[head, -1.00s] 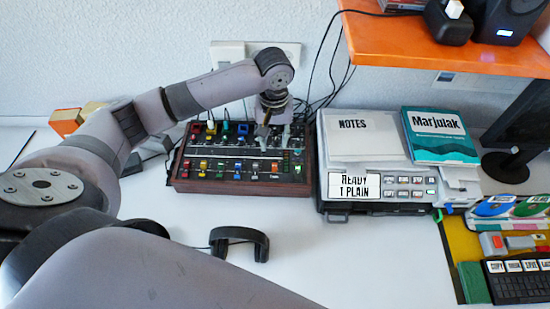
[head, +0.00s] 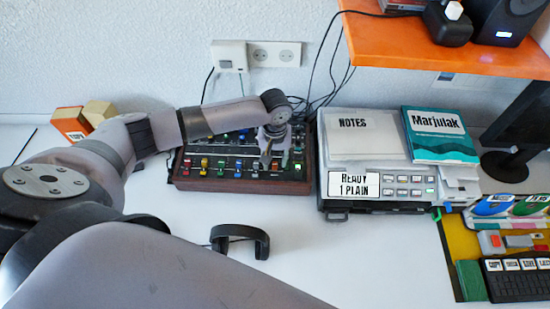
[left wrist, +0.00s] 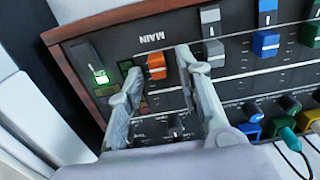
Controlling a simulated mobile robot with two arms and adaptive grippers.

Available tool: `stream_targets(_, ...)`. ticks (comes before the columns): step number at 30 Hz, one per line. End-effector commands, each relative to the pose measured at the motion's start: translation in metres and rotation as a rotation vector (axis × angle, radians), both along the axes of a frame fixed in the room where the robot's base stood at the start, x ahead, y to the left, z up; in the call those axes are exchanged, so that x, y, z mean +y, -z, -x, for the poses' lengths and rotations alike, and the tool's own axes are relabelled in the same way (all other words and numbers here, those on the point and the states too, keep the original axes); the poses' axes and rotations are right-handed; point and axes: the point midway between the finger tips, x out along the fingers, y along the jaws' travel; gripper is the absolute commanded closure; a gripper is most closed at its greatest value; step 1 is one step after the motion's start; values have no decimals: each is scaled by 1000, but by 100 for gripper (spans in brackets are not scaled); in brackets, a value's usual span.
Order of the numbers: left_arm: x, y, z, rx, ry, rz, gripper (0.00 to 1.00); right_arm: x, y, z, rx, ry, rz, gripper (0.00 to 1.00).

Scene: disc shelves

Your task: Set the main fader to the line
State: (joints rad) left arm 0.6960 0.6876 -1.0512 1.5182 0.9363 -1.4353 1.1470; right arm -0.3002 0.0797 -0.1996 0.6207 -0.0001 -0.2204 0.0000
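The mixer (head: 309,172) is a dark panel with wooden sides and rows of coloured caps, at the back middle of the desk in the head view. My left gripper (head: 272,160) points down over its right part. In the left wrist view, the orange fader cap (left wrist: 156,67) sits beside the upside-down word MAIN (left wrist: 152,38). My left gripper (left wrist: 157,75) is open, with one finger on each side of the orange cap. Gaps show between the fingers and the cap. I cannot clearly make out the target line. My right gripper is not in view.
Grey (left wrist: 210,32) and blue (left wrist: 266,43) caps stand to the right of the main fader. Black headphones (head: 240,235) lie in front.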

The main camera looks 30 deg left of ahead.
Motion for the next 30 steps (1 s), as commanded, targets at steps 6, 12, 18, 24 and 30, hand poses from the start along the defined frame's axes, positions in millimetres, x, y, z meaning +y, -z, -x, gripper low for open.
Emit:
stream_targets(6,0,0,0,0,0,0,84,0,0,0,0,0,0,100)
stream_targets(12,0,-1,0,0,0,0,97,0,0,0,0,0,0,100)
stream_targets(18,0,-1,0,0,0,0,100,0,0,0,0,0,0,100)
stream_targets(24,0,-1,0,0,-1,0,100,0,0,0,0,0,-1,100)
stream_targets(30,0,-1,0,0,-1,0,100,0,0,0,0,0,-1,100)
